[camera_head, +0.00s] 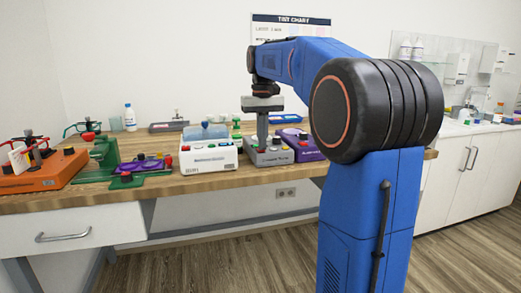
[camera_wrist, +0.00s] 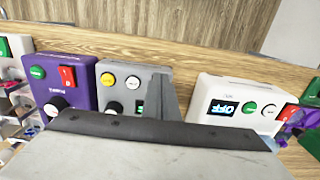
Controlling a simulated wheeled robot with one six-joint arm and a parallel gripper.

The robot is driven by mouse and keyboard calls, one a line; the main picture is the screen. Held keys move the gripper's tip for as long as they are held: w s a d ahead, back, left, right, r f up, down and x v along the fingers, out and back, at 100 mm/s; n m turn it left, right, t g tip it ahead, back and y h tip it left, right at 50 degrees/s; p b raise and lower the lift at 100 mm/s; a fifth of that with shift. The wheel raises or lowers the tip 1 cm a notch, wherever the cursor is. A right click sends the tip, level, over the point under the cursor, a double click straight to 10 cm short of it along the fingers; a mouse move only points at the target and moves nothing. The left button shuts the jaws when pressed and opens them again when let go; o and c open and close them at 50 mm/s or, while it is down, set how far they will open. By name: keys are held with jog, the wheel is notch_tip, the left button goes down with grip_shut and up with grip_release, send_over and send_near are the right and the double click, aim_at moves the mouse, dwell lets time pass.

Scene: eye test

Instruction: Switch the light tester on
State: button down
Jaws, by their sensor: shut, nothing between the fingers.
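Several tester boxes stand on the wooden bench; their labels are too small to read, so I cannot tell which is the light tester. A grey box (camera_head: 270,157) is in the middle, with yellow and white buttons, a black knob and a partly hidden green display in the wrist view (camera_wrist: 112,92). A white box (camera_head: 208,158) is left of it; its display in the wrist view (camera_wrist: 223,108) appears to read OFF, beside green and white buttons and a red switch. My gripper (camera_head: 263,137) is shut and empty, pointing down at the grey box; contact is unclear.
A purple box (camera_head: 309,153) with a green button and red switch (camera_wrist: 67,77) stands close right of the grey box. An orange box (camera_head: 45,170), green stands (camera_head: 127,182) and a bottle (camera_head: 130,117) are on the left. A sink counter (camera_head: 480,128) is at right.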

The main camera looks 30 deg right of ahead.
aim_at(262, 153)
jog(key=shift+f, duration=0.25)
notch_tip(262, 153, up, 7)
dwell(1.2)
dwell(0.4)
jog(key=s+a+f+n+t, duration=0.1)
jog(key=s+a+f, duration=0.4)
jog(key=s, duration=0.3)
jog(key=s+a+f+n+t, duration=0.1)
jog(key=s+a+f, duration=0.5)
jog(key=s, duration=0.2)
jog(key=s+a+f+n+t, duration=0.1)
jog(key=s+a+f, duration=0.3)
jog(key=s+f, duration=1)
notch_tip(262, 153, down, 4)
jog(key=shift+s+a+r+t, duration=0.15)
jog(key=shift+a+r+t, duration=0.2)
jog(key=shift+t, duration=0.55)
